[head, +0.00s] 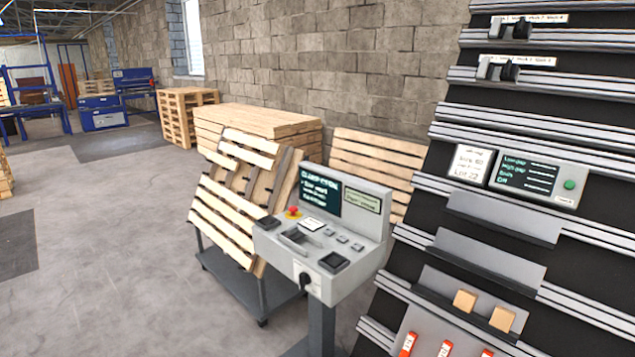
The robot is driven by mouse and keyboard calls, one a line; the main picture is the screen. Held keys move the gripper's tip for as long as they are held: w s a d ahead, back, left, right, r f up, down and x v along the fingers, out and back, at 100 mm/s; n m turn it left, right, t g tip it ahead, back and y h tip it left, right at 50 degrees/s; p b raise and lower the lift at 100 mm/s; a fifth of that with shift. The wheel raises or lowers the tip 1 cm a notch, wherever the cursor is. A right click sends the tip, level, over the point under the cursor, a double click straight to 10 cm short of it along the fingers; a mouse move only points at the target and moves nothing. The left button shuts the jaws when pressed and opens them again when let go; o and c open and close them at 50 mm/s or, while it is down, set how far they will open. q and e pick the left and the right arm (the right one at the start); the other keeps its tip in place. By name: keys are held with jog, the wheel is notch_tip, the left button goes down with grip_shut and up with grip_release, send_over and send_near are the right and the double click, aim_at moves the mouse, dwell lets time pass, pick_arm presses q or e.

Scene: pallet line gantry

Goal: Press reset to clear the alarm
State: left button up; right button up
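A grey control console (325,282) stands on a post in the middle of the head view. Its dark screen (320,193) shows green and white text, too small to read surely. Small grey buttons (342,239) run in a row below the screen. I cannot read which one is reset. A second grey panel (538,179) with a text screen and a green button (569,184) hangs on the black rack at right. Neither of my grippers is in view.
The black rack (455,225) with metal rails and shelves fills the right side, close to the console. A cart (245,285) with leaning pallets (228,205) stands behind the console on the left. Stacked pallets (258,122) line the brick wall. The floor (110,240) at left is clear.

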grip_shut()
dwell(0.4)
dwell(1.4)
